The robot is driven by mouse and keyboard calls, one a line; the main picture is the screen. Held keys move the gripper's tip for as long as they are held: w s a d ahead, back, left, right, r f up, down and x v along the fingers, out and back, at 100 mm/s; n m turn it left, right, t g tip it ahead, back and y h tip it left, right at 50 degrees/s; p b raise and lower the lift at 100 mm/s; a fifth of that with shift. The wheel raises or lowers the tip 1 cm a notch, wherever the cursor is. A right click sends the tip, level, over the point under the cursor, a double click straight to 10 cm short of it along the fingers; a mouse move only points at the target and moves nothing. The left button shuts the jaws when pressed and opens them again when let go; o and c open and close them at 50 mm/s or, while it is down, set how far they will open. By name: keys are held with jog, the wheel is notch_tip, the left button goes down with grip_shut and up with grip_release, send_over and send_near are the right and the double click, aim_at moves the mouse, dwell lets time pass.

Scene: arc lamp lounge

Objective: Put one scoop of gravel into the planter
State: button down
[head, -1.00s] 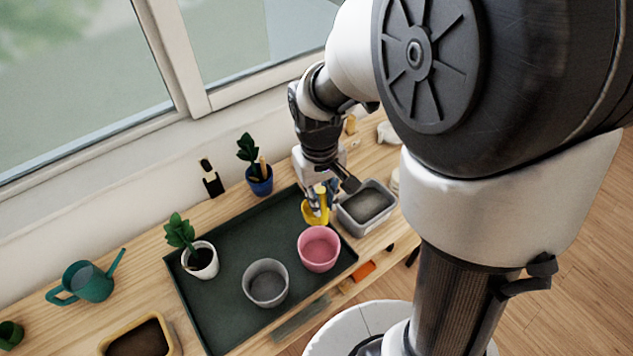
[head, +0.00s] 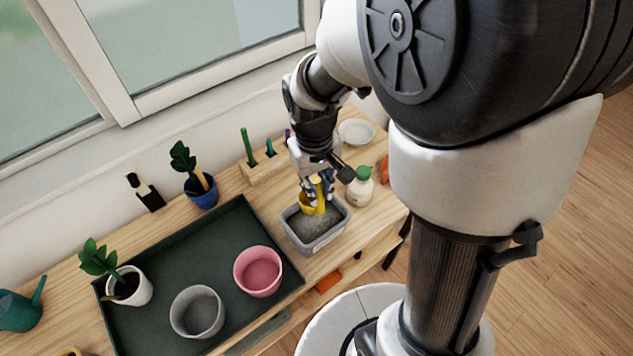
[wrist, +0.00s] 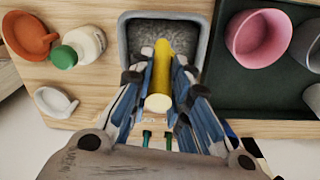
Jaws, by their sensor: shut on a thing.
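My gripper (head: 317,184) is shut on a yellow scoop (head: 312,205) above the grey bin (head: 331,240) of gravel (head: 313,226). In the wrist view the scoop's yellow handle (wrist: 161,72) stands between the fingers (wrist: 161,84). The scoop's bowl is mostly hidden there, so I cannot tell whether it touches the gravel or holds any. A pink pot (head: 258,272) and a grey pot (head: 197,312) stand on the dark green tray. Which of the pots is the planter is not clear.
The tray (head: 152,258) lies left of the bin. A white potted plant (head: 130,287) stands on it, with a blue potted plant (head: 203,193) behind. A green-capped bottle (head: 360,190) stands close right of the bin. A wooden tool holder (head: 262,168) and white dish (head: 356,132) are behind.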

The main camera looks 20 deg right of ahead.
aim_at(317, 209)
jog(key=shift+f+b, duration=3.15)
jog(key=shift+f, duration=1.5)
jog(key=shift+r, duration=0.15)
notch_tip(317, 209, up, 11)
jog(key=p, duration=0.9)
jog(key=shift+p, duration=0.3)
jog(key=shift+w, duration=0.1)
